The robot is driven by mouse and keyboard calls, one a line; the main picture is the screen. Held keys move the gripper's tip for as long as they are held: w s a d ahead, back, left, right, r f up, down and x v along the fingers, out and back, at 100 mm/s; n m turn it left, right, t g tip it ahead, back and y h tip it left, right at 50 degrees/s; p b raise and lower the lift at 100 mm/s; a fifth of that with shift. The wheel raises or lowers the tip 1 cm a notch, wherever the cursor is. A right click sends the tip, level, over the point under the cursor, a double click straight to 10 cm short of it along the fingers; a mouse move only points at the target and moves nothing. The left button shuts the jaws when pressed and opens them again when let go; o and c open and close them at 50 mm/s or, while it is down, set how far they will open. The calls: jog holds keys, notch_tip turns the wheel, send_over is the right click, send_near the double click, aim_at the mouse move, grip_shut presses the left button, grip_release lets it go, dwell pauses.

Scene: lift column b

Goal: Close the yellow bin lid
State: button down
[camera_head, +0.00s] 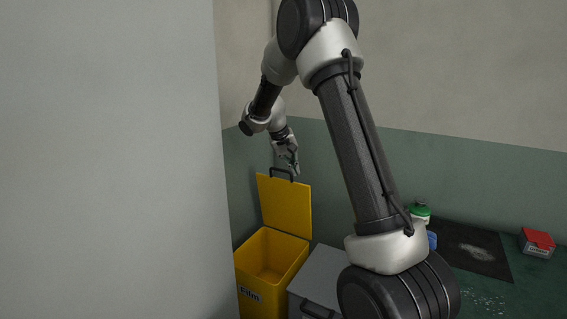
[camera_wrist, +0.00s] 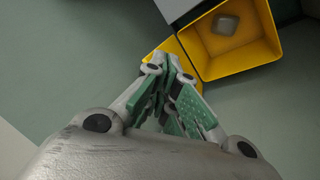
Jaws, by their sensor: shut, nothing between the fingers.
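The yellow bin (camera_head: 272,262) stands low at the left of centre in the head view, with the word "Film" on its front. Its yellow lid (camera_head: 285,206) is raised upright at the back, with a dark handle (camera_head: 281,173) on its top edge. My gripper (camera_head: 294,168) is above the lid, close to the handle; I cannot tell whether it touches. In the wrist view my gripper (camera_wrist: 178,82) is shut and empty, with part of the yellow lid (camera_wrist: 172,48) behind its fingertips. The open bin (camera_wrist: 249,58) shows at upper right with a small grey item (camera_wrist: 227,24) inside.
A grey bin (camera_head: 318,271) with a closed lid stands right beside the yellow one. A pale wall panel (camera_head: 105,160) fills the left. A green-capped container (camera_head: 420,211), a dark mat (camera_head: 465,248) and a red-topped box (camera_head: 538,241) are at the right.

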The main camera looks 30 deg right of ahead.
jog(key=w+r+m+t+h, duration=0.1)
jog(key=w+r+m, duration=0.1)
jog(key=w, duration=0.3)
jog(key=w+d+r+m+t, duration=0.1)
jog(key=w+m, duration=0.2)
jog(key=w, duration=0.1)
jog(key=w+r+m+t+h, duration=0.1)
jog(key=w+r+m, duration=0.1)
jog(key=w, duration=0.3)
notch_tip(320, 180, down, 9)
jog(key=w+d, duration=0.1)
jog(key=d, duration=0.1)
jog(key=shift+d, duration=0.3)
jog(key=shift+a, duration=0.1)
